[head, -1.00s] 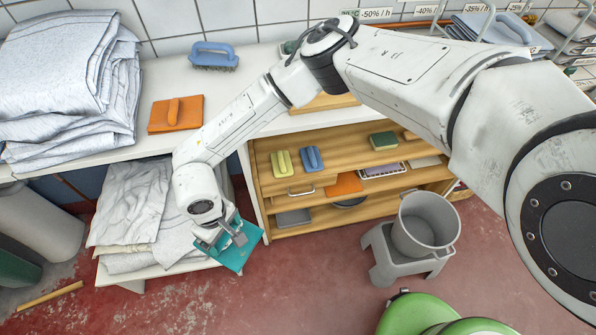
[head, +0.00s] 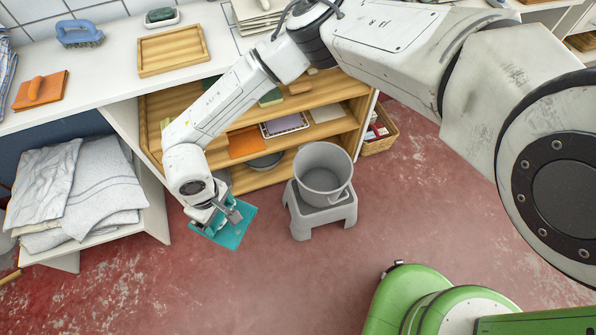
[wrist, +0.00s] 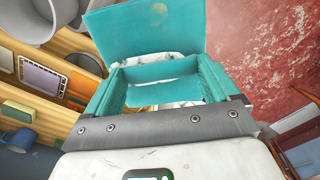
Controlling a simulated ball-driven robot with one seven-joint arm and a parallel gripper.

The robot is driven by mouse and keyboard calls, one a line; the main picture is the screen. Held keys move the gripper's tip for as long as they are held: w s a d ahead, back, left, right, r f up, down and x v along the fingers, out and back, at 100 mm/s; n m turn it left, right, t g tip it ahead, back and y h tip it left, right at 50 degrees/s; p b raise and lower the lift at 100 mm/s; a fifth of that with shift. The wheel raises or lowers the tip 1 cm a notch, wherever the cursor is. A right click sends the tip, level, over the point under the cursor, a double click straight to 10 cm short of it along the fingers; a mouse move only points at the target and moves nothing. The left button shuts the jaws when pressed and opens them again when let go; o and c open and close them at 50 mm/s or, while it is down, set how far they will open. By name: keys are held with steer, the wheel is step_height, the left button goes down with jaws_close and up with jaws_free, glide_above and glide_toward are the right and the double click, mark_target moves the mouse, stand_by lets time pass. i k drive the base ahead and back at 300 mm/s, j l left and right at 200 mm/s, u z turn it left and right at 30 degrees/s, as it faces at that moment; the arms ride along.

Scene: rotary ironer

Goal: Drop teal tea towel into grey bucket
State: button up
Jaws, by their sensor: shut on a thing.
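The teal tea towel (head: 237,232) is a flat folded piece held in my gripper (head: 226,217), left of the bucket and in the air over the floor. In the wrist view the towel (wrist: 145,35) spreads out beyond the jaws of my gripper (wrist: 155,90). The grey bucket (head: 323,172) stands upright on a grey stool (head: 324,214), and the part of its inside that I see is empty. In the wrist view part of a grey bucket (wrist: 30,20) shows at the upper left. The towel is apart from the bucket.
A wooden shelf unit (head: 340,112) with sponges and trays stands behind the bucket. Folded grey linen (head: 90,190) lies on a low white shelf at left. A wicker basket (head: 380,135) is right of the shelves. Red floor in front is clear.

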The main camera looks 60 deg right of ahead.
mark_target(320, 189)
steer(key=j+z, duration=0.1)
steer(key=z, duration=1.55)
steer(key=k+j+z, duration=0.1)
steer(key=j, duration=0.35)
steer(key=k+j+z, duration=0.1)
steer(key=k+j, duration=0.25)
steer(key=k+j+z, duration=0.1)
steer(key=k+j, duration=0.15)
steer(key=j, duration=0.2)
steer(key=k+j+z, duration=0.1)
steer(key=k+j, duration=0.15)
steer(key=j, duration=0.15)
steer(key=i+l+u, duration=0.2)
steer(key=l, duration=0.15)
steer(key=i+l+u, duration=0.15)
steer(key=l, duration=0.2)
steer(key=i+l+u, duration=0.2)
steer(key=l, duration=0.2)
steer(key=i+l+u, duration=0.2)
steer(key=l, duration=0.25)
steer(key=i+l+u, duration=0.2)
steer(key=l, duration=0.2)
steer(key=l+u, duration=0.15)
steer(key=l, duration=0.3)
